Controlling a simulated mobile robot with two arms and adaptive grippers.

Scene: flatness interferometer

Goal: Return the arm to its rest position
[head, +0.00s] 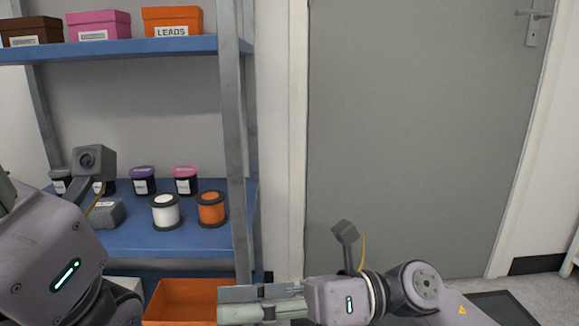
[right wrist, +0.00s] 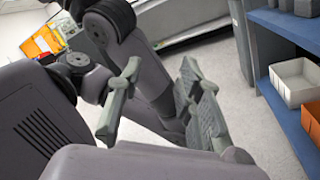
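My right arm comes in from the lower right of the head view, folded low in front of the grey door. Its gripper (head: 232,303) points left, close in front of the shelf's lower right. In the right wrist view, the right gripper's two fingers (right wrist: 160,78) stand apart with nothing between them. A part of my own body shows behind them. My left gripper (head: 5,193) is at the left edge of the head view, mostly cut off, so its opening does not show.
A blue shelf unit (head: 140,50) holds boxes above, and spools (head: 165,211) and lidded jars below. An orange bin (head: 185,300) sits low, partly behind the right gripper. A closed door (head: 420,130) fills the right. Pale floor (right wrist: 228,85) shows in the right wrist view.

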